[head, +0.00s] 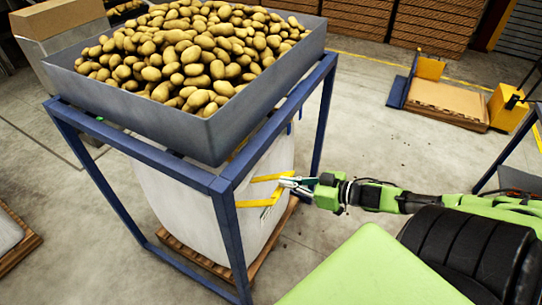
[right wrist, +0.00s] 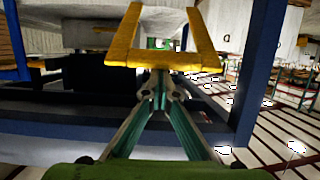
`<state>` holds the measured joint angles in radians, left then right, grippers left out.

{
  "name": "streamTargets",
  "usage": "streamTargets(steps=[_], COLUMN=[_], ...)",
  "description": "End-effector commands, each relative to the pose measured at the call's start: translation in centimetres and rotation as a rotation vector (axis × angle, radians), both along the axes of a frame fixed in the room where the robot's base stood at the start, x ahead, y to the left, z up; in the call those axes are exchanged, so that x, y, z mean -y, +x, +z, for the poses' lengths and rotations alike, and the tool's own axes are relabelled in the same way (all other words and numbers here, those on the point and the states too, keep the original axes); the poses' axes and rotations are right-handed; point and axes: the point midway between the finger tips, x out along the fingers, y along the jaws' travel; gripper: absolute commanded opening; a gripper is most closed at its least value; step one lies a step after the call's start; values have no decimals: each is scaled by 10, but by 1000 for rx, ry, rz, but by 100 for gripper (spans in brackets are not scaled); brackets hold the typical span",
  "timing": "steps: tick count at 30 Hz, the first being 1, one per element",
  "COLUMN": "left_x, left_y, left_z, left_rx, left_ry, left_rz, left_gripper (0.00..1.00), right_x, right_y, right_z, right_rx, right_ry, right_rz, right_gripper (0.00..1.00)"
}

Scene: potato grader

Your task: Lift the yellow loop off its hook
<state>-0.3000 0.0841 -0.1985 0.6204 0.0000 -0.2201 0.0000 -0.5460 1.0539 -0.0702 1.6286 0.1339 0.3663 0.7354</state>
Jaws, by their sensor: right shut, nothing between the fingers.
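The yellow loop (head: 256,203) shows in the head view as two yellow straps on the side of the white bulk bag (head: 180,200), under the blue frame. In the right wrist view the loop (right wrist: 125,59) is a U shape, with two arms running away and a crossbar nearest me. My right gripper (head: 284,183) is at the outer end of the loop. In the wrist view its fingertips (right wrist: 160,88) are together, right by the middle of the crossbar, with nothing between them. I cannot tell whether they touch it. I cannot make out the hook. My left gripper is out of view.
A grey hopper (head: 165,128) full of potatoes sits on the blue frame (head: 230,225). A frame post stands close to the right gripper. The bag rests on a wooden pallet (head: 205,262). Open concrete floor lies to the right, with a low pallet (head: 448,103) further back.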

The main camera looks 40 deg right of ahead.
Motion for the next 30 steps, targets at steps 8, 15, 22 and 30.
streamTargets(steps=[8,15,22,30], left_x=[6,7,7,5], left_y=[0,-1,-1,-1], left_z=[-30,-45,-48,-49], left_rx=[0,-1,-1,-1], left_ry=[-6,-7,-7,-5], left_rz=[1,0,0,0], left_gripper=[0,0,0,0], right_x=[8,12,14,14], right_y=[-18,-29,-33,-36], right_z=[-35,-52,-61,-66], right_rx=[141,192,188,180], right_ry=[61,78,78,76], right_rz=[-6,1,0,-1], right_gripper=[0,0,0,0])
